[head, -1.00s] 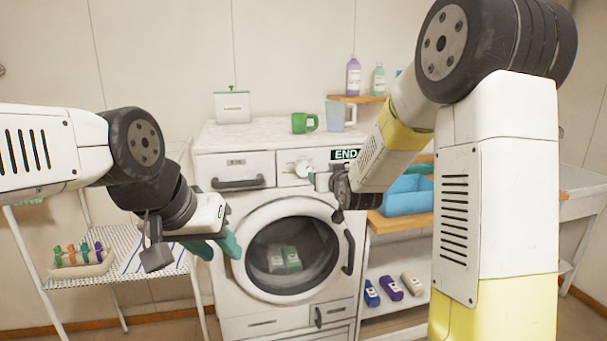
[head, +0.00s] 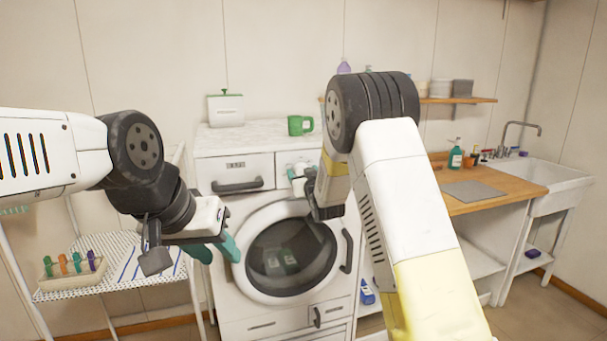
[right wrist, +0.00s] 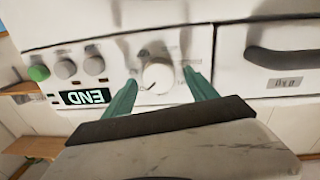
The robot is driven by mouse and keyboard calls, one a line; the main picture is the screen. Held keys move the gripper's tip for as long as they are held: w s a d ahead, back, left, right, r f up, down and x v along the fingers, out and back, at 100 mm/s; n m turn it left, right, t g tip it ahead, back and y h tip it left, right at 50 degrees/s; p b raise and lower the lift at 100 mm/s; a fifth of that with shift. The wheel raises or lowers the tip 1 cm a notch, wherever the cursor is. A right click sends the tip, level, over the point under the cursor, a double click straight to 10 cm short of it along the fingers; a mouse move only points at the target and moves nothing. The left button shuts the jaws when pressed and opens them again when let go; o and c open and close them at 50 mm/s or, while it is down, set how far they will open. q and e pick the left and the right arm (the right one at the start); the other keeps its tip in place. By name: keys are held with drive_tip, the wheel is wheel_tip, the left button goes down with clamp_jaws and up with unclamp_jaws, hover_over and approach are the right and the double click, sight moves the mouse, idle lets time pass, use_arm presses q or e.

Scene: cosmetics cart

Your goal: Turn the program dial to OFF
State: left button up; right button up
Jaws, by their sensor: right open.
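The white round program dial (right wrist: 158,76) is on the washing machine's control panel in the right wrist view, with faint markings around it that I cannot read. My right gripper (right wrist: 160,80) is open, its teal fingers on either side of the dial; I cannot tell whether they touch it. In the head view my right gripper (head: 297,178) is at the panel, and my arm hides most of the panel. The washing machine (head: 235,208) stands in the middle. My left gripper (head: 217,250) is open and empty in front of the machine's left side.
The display (right wrist: 86,97) reads END, upside down in the right wrist view, beside several round buttons (right wrist: 66,69).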

drive_tip(key=c, duration=1.4)
drive_tip(key=shift+n, duration=0.3)
drive_tip(key=shift+o, duration=0.2)
drive_tip(key=n, duration=0.4)
drive_tip(key=shift+f+n, duration=0.1)
drive_tip(key=shift+n, duration=0.2)
drive_tip(key=shift+f+n+t, duration=0.1)
drive_tip(key=shift+n+t, duration=0.2)
drive_tip(key=shift+n, duration=2.1)
drive_tip(key=o, duration=1.4)
drive_tip(key=shift+c, duration=0.2)
